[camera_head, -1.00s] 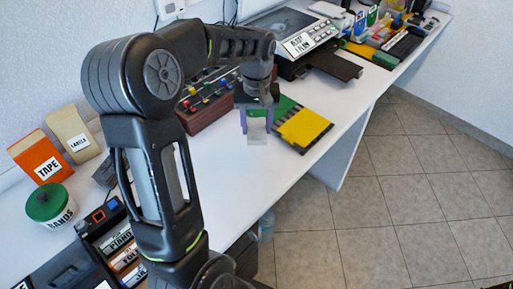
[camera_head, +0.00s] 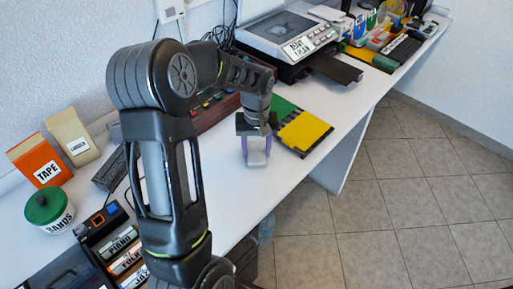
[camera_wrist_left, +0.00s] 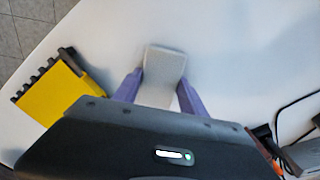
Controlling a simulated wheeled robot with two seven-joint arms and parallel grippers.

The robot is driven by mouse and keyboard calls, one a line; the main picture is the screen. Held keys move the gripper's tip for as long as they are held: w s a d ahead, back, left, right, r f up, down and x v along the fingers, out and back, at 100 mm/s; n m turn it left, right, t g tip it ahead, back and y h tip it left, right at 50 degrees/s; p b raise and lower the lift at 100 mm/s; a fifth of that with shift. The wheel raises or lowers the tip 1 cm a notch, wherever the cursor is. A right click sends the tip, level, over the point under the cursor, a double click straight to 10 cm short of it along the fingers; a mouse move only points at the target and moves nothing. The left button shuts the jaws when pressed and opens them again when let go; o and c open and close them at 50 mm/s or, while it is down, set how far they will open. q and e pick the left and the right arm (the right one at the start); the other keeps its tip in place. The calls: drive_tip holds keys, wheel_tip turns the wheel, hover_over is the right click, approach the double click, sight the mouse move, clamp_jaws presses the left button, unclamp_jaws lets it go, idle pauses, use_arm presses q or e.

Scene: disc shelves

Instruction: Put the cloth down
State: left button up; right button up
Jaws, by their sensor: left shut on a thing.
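My left gripper (camera_head: 256,150), with purple fingers, is shut on a grey cloth (camera_head: 257,160) at the white table. In the left wrist view the pale grey cloth (camera_wrist_left: 164,70) sits between the two purple fingers of the gripper (camera_wrist_left: 160,92) and sticks out past their tips. Its lower part is hidden behind the gripper body. The cloth is at or just above the tabletop; I cannot tell if it touches. My right gripper is not in view.
A rack with a yellow and green top (camera_head: 303,130) lies just right of the gripper. A dark red box with knobs (camera_head: 212,112) stands behind my arm. An orange tape box (camera_head: 38,160) and a green-lidded tub (camera_head: 48,208) stand at left. Bare white table (camera_head: 285,175) lies in front.

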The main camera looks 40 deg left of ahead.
sight(257, 151)
use_arm(q)
drive_tip(key=shift+f, duration=0.1)
drive_tip(key=o, duration=1.2)
drive_tip(key=shift+r, duration=0.25)
wheel_tip(257, 151, up, 12)
drive_tip(key=shift+f, duration=0.1)
idle(0.5)
